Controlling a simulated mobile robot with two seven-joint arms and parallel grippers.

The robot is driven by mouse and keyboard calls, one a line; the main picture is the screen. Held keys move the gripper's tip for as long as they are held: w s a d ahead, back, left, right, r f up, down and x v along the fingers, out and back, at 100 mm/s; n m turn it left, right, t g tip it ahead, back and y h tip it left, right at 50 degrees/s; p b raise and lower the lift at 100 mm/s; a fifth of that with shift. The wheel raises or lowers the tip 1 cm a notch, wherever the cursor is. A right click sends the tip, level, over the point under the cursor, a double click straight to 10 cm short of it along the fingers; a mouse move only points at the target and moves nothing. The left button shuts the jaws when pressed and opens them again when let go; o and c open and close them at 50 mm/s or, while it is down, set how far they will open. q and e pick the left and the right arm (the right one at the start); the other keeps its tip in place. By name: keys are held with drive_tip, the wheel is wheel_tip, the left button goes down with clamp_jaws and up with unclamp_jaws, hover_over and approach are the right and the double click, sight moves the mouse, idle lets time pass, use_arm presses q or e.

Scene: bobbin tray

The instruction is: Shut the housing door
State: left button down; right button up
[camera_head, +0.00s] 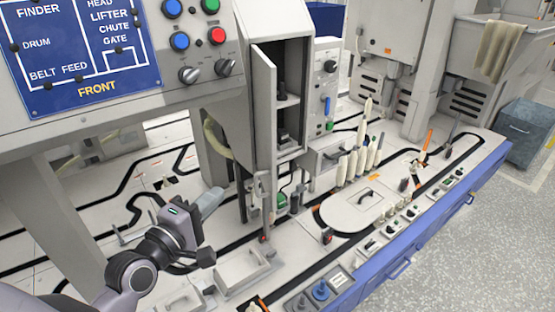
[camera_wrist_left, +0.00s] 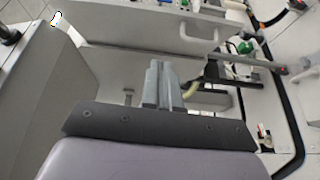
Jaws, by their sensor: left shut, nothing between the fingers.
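The housing (camera_head: 290,48) is a tall pale grey cabinet with dark shelves inside, at the middle of the head view. Its door (camera_head: 262,115) is a tall narrow panel standing open on the left side of the opening, swung out towards me. My left gripper (camera_head: 216,198) is low and to the left of the door, apart from it, with its fingers shut and empty. The closed fingertips also show in the left wrist view (camera_wrist_left: 163,70). I cannot tell for sure which panel in that view is the door. My right gripper is not in view.
A control panel (camera_head: 190,50) with coloured buttons hangs at the upper left. A narrow box (camera_head: 322,85) with knobs stands right of the housing. Several pale bobbins (camera_head: 355,165) stand on the tray deck. A low white box (camera_head: 240,268) lies right of my left arm.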

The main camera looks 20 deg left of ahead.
use_arm(q)
drive_tip(key=w, duration=0.1)
approach(270, 156)
drive_tip(key=w+a, duration=0.2)
drive_tip(key=w, duration=0.1)
drive_tip(key=shift+w+d+r, duration=0.1)
drive_tip(key=shift+w+d, duration=1.2)
drive_tip(key=shift+d, duration=0.05)
